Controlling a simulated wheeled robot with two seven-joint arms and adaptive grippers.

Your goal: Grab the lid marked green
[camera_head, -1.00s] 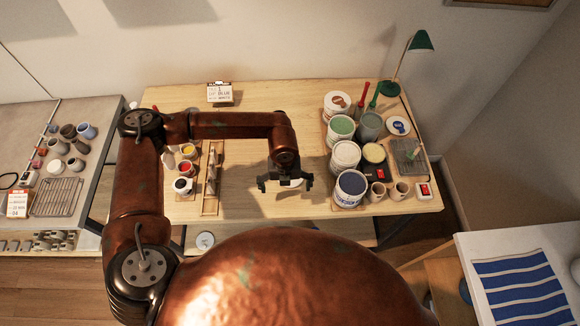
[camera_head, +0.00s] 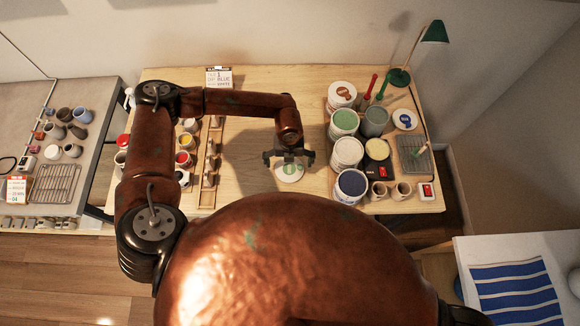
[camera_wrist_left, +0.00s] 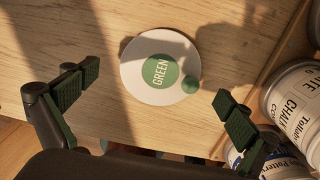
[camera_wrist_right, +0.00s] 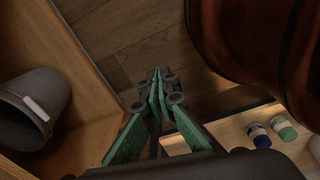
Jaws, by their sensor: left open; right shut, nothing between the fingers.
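The white round lid with a green disc reading GREEN (camera_wrist_left: 160,72) lies flat on the wooden table, with a small green ball-like piece at its edge. It also shows in the head view (camera_head: 289,175), just below my left gripper (camera_head: 288,158). My left gripper is open and empty. In the left wrist view its two fingers (camera_wrist_left: 157,84) are spread wide, with the lid beyond and between them. The gap in height between fingers and lid is hard to judge. My right gripper (camera_wrist_right: 158,92) is shut and empty, away from the lid.
Paint tubs, including green (camera_head: 344,120), white (camera_head: 347,152) and blue (camera_head: 351,184), stand close to the right. A wooden rack (camera_head: 209,170) with small pots stands left. Bare table lies around the lid. A dark bucket (camera_wrist_right: 38,105) is near my right gripper.

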